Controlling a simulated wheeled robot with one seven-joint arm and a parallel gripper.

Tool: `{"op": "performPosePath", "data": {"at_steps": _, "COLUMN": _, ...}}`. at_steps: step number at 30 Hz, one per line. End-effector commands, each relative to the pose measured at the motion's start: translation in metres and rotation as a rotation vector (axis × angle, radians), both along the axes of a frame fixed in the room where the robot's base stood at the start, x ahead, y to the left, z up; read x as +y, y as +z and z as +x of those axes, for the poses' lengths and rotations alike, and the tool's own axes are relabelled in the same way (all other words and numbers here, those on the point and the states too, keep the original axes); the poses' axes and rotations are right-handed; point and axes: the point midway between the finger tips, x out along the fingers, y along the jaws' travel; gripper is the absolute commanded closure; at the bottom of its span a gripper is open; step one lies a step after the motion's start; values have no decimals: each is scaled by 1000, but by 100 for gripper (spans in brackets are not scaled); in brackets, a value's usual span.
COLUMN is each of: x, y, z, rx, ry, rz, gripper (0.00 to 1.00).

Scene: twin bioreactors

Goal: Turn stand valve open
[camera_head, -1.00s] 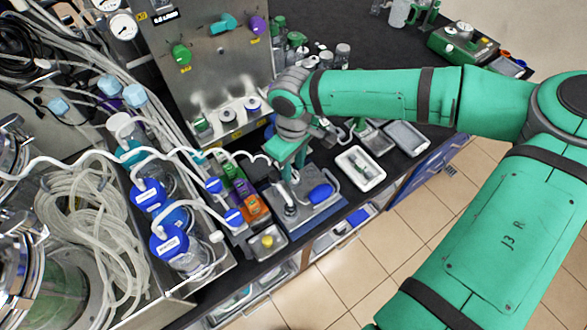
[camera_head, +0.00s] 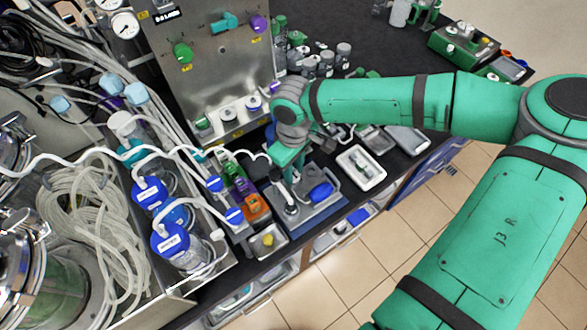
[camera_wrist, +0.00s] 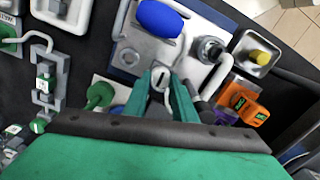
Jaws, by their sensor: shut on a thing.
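The stand has a blue-grey base plate (camera_head: 318,210) and stands near the front edge of the black bench. A blue bulb-shaped part (camera_head: 320,192) lies on it; it also shows at the top of the wrist view (camera_wrist: 160,18). My gripper (camera_head: 291,176) points down over the stand's left half. In the wrist view its green fingers (camera_wrist: 160,82) are shut around a small grey valve part (camera_wrist: 161,76) with a pale mark on top. The fingers hide most of this part, so I cannot tell how far it is turned. A round grey fitting (camera_wrist: 209,48) sits right of the fingers.
A white tray (camera_head: 378,181) stands right of the stand. An orange block (camera_head: 254,206) and a small tray with a yellow knob (camera_head: 268,240) stand to the left. White tubing and blue-capped bottles (camera_head: 170,238) crowd further left. The metal panel (camera_head: 207,85) rises behind.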

Motion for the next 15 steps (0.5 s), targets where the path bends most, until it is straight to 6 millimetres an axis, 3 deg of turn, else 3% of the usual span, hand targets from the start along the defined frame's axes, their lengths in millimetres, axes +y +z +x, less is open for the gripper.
{"op": "performPosePath", "data": {"at_steps": 15, "x": 3, "y": 0, "z": -1, "rx": 0, "ry": 358, "rz": 6, "gripper": 98}}
